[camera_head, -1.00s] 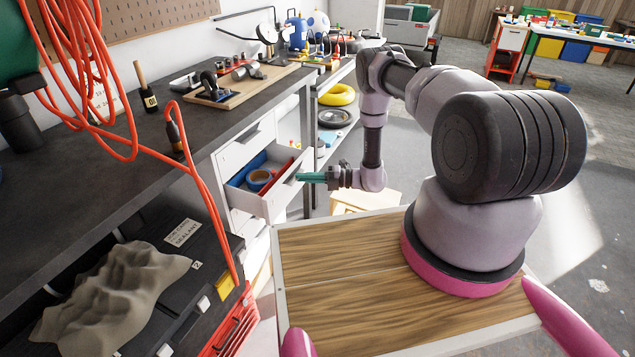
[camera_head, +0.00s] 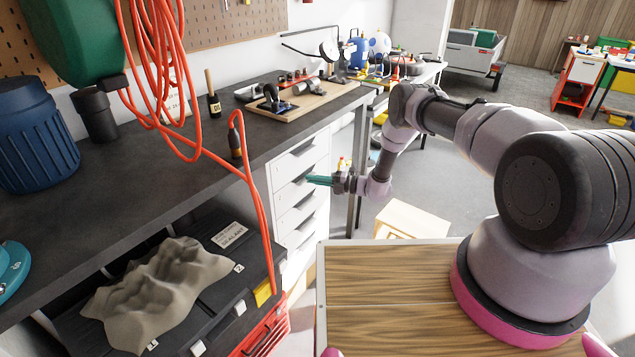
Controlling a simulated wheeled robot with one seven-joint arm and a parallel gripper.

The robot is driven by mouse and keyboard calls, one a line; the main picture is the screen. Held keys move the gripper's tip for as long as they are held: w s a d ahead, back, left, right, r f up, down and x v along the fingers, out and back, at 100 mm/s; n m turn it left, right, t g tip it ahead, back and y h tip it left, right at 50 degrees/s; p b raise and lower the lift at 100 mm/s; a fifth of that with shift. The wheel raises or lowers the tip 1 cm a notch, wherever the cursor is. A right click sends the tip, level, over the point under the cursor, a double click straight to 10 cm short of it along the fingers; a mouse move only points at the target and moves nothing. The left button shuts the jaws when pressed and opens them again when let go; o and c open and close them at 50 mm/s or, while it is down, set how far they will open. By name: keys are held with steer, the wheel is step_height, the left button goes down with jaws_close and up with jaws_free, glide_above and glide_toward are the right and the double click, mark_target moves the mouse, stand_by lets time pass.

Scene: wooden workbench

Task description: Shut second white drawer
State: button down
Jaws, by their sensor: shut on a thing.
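The second white drawer (camera_head: 288,194) is in the white drawer unit under the dark workbench, left of centre. Its front looks flush with the drawer fronts above and below, and its inside is hidden. My gripper (camera_head: 312,180), with teal fingers, is level with this drawer's front and reaches it from the right. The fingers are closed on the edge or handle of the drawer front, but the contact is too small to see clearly.
The dark workbench top (camera_head: 160,165) above holds a wooden tool board (camera_head: 305,108) and a hanging orange cable (camera_head: 255,195). A black toolbox (camera_head: 215,285) with a grey cloth (camera_head: 155,290) is at lower left. A pale wooden box (camera_head: 410,217) stands right of the drawers.

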steer(key=shift+w+a, duration=0.1)
steer(key=shift+a, duration=0.05)
steer(key=c, duration=1)
jaws_free()
steer(key=v, duration=1)
steer(key=shift+d, duration=0.3)
